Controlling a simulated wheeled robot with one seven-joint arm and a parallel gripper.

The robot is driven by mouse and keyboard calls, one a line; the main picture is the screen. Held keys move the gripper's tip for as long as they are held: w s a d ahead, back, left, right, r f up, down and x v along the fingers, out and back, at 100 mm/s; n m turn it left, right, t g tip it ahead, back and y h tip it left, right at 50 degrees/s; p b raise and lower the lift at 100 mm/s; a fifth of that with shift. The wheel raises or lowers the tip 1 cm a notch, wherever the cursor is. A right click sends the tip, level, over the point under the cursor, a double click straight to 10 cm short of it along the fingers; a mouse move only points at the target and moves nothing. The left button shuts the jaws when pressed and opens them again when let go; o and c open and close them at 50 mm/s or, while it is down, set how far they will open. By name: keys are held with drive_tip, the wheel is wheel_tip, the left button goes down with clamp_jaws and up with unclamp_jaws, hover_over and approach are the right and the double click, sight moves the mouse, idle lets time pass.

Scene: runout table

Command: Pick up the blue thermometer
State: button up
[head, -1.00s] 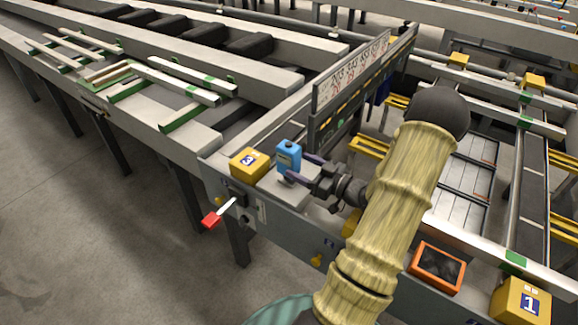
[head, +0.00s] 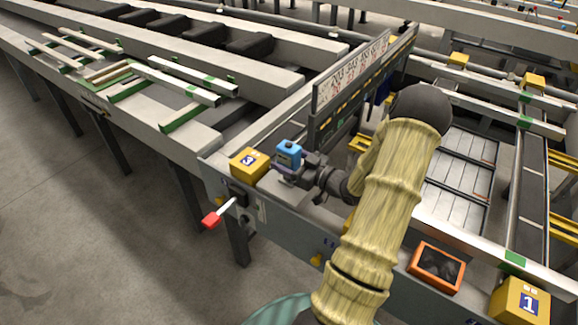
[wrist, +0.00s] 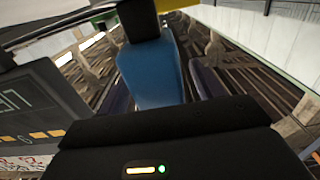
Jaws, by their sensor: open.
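The blue thermometer (head: 289,151) is a small blue box with a dark display, upright over a light grey plate (head: 283,188) at the table's near corner. My gripper (head: 287,170) is at it from the right with its fingers open, one on either side, and hides its lower part. In the wrist view, the blue body (wrist: 152,72) with a black part above it stands between my two dark fingers (wrist: 160,88). I cannot tell whether either finger touches it.
A yellow box marked 3 (head: 249,164) stands close on the left of the thermometer. A number board (head: 350,75) rises behind. A red-tipped lever (head: 211,220) sticks out in front. An orange-framed box (head: 437,266) and a yellow box marked 1 (head: 520,302) are on the right.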

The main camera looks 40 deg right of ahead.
sight(289, 143)
drive_tip(key=c, duration=1.1)
drive_tip(key=shift+o, duration=0.2)
drive_tip(key=shift+r, duration=0.2)
wheel_tip(289, 143, up, 10)
drive_tip(key=shift+f+p, duration=0.15)
drive_tip(key=shift+p, duration=0.45)
